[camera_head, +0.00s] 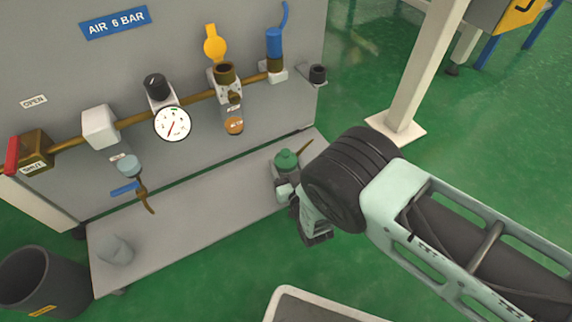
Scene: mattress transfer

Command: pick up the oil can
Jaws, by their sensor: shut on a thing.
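The oil can (287,160) is small and green with a domed top and a thin brownish spout pointing to the upper right. It is at the right end of the grey shelf (190,225). My gripper (285,187) is at the can's near side, shut on it. My arm comes in from the right, and its dark wrist joint hides part of the gripper and the space to the right of the can. I cannot tell whether the can's base touches the shelf.
A grey panel stands behind the shelf with a brass pipe, a gauge (172,123), valves and a blue-handled fitting (275,48). A grey cone (116,250) lies on the shelf's left end. A dark bin (42,283) stands at lower left. A pale post (415,75) rises at right.

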